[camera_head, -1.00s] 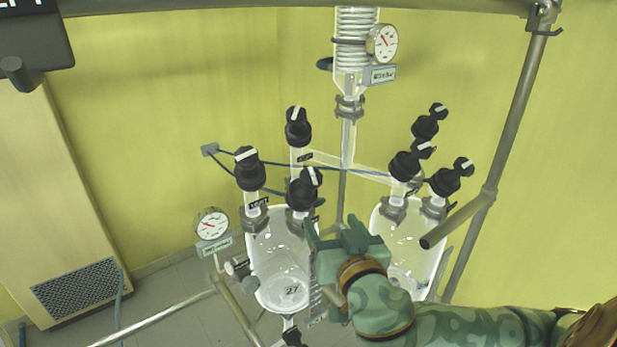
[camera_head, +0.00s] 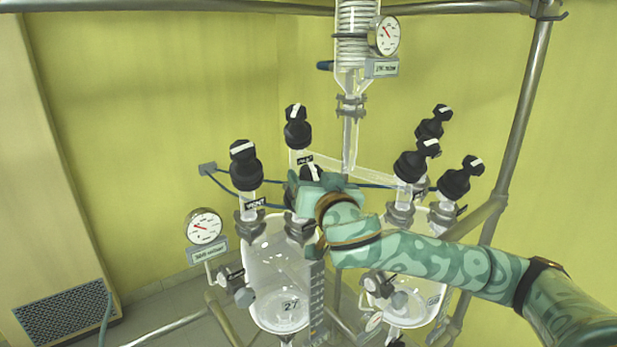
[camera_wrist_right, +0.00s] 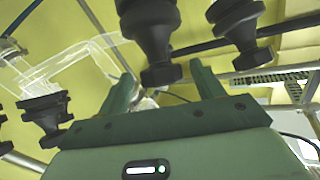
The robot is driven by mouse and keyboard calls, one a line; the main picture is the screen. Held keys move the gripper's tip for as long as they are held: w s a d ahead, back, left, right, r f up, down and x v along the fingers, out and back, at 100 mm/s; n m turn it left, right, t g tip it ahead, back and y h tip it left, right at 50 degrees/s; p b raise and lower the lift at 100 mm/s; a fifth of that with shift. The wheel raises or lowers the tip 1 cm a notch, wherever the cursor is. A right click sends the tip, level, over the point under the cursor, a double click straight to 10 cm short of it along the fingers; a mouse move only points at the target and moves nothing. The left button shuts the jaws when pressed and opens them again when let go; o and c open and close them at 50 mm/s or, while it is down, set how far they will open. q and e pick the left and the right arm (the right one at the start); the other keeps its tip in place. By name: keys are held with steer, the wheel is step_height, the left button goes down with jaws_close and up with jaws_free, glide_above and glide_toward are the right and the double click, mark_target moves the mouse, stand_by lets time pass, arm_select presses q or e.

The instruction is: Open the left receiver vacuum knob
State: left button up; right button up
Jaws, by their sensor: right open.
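The left receiver (camera_head: 275,265) is a clear glass vessel marked 27. Its left black knob (camera_head: 245,165) has a label that seems to read VENT. A second black knob (camera_head: 297,127) stands behind, above a small label too blurred to read surely. A third black knob (camera_head: 311,172) is mostly hidden behind my right gripper (camera_head: 303,205). I cannot tell surely which is the vacuum knob. In the right wrist view, my right gripper (camera_wrist_right: 163,82) is open, with a black knob (camera_wrist_right: 150,40) at the gap between its fingertips. Contact cannot be told. My left gripper is out of view.
The right receiver (camera_head: 405,300) has several black knobs (camera_head: 455,178) and stands behind my right arm. A round gauge (camera_head: 205,226) is left of the left receiver. A coiled glass condenser (camera_head: 357,45) hangs above. Metal frame poles (camera_head: 525,110) stand at the right.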

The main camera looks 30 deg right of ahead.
mark_target(309, 173)
steer(key=x, duration=0.4)
steer(key=c, duration=1)
steer(key=shift+f+n+y, duration=0.1)
steer(key=shift+n+y, duration=0.3)
